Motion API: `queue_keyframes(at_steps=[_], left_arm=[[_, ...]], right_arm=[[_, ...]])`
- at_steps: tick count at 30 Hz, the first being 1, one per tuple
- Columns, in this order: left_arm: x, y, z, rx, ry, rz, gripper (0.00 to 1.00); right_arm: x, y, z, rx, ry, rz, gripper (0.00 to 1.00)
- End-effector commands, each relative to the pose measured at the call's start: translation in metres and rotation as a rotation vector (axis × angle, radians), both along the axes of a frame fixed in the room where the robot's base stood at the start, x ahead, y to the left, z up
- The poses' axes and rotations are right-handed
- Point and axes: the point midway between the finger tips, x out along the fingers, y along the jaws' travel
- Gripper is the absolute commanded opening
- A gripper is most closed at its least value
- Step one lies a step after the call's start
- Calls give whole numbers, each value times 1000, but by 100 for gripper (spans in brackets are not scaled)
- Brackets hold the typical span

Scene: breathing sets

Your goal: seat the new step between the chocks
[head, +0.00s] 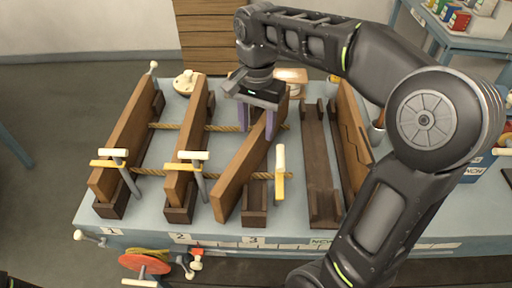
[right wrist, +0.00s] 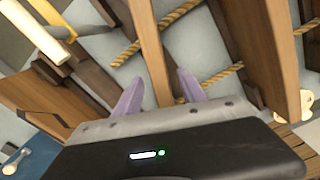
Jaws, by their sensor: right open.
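The long brown board that I take for the new step (head: 236,172) stands on edge, askew, at the third place. Its near end lies left of the dark near chock (head: 255,203) there; the far chock is hidden by my gripper. My right gripper (head: 256,132) is open over the board's far part, one purple finger on each side. In the right wrist view the board (right wrist: 150,50) passes between the fingers; I cannot tell whether they touch it. My left gripper is not in view.
Two upright boards (head: 125,150) (head: 187,145) stand at left with T-handled clamps. Ropes (head: 150,173) run across. A raised clamp (head: 280,172) stands beside the third place. An empty dark cradle (head: 320,170) and a notched board (head: 352,135) are at right.

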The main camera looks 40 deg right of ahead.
Motion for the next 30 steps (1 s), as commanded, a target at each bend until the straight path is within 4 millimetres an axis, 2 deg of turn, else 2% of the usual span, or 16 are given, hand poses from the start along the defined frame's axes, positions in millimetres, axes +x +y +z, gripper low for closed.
queue_keyframes(at_steps=[5, 13, 23, 26, 30], left_arm=[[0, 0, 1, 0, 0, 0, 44], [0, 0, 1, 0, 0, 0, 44], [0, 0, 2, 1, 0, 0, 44], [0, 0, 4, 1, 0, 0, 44], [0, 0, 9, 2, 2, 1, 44]], right_arm=[[0, 0, -1, 0, 0, 0, 48], [0, 0, -24, -1, 1, 0, 48], [0, 0, -27, -1, 1, 0, 48], [0, 0, -34, 0, 2, 1, 48], [-1, -1, -54, 0, 4, 0, 48]])
